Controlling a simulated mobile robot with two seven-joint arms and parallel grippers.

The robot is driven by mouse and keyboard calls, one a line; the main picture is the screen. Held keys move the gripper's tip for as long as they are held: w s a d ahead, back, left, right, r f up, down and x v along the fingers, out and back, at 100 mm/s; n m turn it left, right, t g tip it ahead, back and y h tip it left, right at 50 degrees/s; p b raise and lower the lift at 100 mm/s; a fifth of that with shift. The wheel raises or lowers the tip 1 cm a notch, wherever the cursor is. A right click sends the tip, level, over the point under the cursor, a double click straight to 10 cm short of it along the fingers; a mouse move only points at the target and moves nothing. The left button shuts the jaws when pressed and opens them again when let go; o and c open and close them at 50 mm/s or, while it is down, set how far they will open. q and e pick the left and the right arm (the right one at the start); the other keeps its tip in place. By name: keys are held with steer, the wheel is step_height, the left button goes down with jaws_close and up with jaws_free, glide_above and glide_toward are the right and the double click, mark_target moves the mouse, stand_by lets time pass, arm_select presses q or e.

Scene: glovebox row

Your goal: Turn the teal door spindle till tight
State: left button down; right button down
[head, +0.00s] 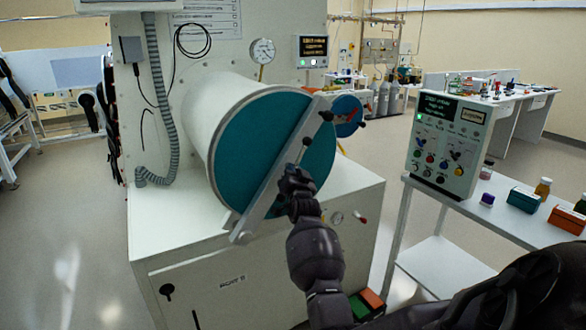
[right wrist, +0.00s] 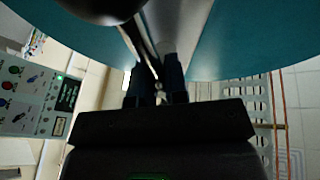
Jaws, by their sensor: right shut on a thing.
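The teal door (head: 255,135) closes the round end of the white cylinder. A grey bar (head: 272,180) lies slanted across it. The spindle handle (head: 303,154), a thin rod with a dark knob, stands out near the middle of the bar. My right gripper (head: 294,174) is at this handle, in front of the bar, and hides the spindle's centre. In the right wrist view the door (right wrist: 225,45) fills the top, and my right gripper (right wrist: 158,90) is shut on the rod of the spindle handle (right wrist: 142,42). My left gripper is not in view.
A smaller blue-teal round door (head: 346,112) is just right of the large one. A control panel (head: 447,143) stands on a side table (head: 415,185) at right, with bottles and small boxes. A grey hose (head: 163,100) hangs at left. Floor is clear at far left.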

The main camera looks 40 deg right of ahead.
steer(key=shift+m, duration=0.3)
steer(key=c, duration=1.1)
jaws_free()
steer(key=shift+c, duration=0.2)
